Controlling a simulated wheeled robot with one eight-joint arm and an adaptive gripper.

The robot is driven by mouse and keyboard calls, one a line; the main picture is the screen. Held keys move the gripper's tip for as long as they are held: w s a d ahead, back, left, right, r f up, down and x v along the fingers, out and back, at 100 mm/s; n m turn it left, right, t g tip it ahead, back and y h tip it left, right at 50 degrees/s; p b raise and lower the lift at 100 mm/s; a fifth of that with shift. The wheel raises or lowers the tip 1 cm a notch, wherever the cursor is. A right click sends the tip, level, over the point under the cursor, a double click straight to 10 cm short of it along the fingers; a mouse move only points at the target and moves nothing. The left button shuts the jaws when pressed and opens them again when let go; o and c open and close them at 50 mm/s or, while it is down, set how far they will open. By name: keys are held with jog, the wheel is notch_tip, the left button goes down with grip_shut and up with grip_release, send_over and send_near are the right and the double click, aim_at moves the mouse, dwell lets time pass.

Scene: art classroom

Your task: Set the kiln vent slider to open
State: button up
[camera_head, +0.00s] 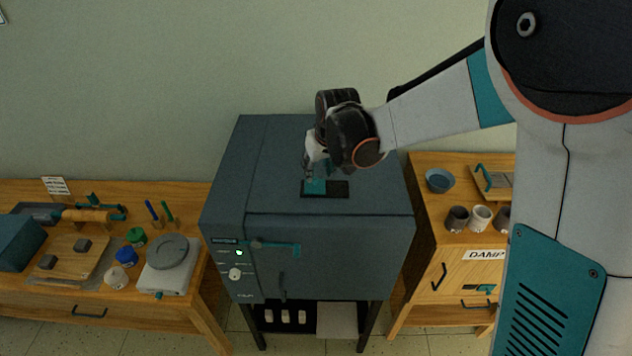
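The dark blue-grey kiln (330,232) stands on a black stand in the middle of the view. On its top is a dark vent slot (340,189) with a teal slider (314,186) at the left part of it. My gripper (316,172) points down at the slot from above and is at or just over the teal slider. My wrist and gripper body hide part of the slot's far side. The fingers are small and overlap the slider, so I cannot tell whether they touch or grip it.
A wooden table on the left holds a scale (170,266), paint jars (127,257) and a rolling pin (87,216). A wooden cabinet (455,270) on the right bears cups and a bowl (439,180).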

aim_at(316, 178)
jog(key=b+x, duration=0.1)
jog(key=x, duration=0.4)
jog(key=shift+b, duration=0.4)
grip_shut()
jog(key=shift+d, duration=0.1)
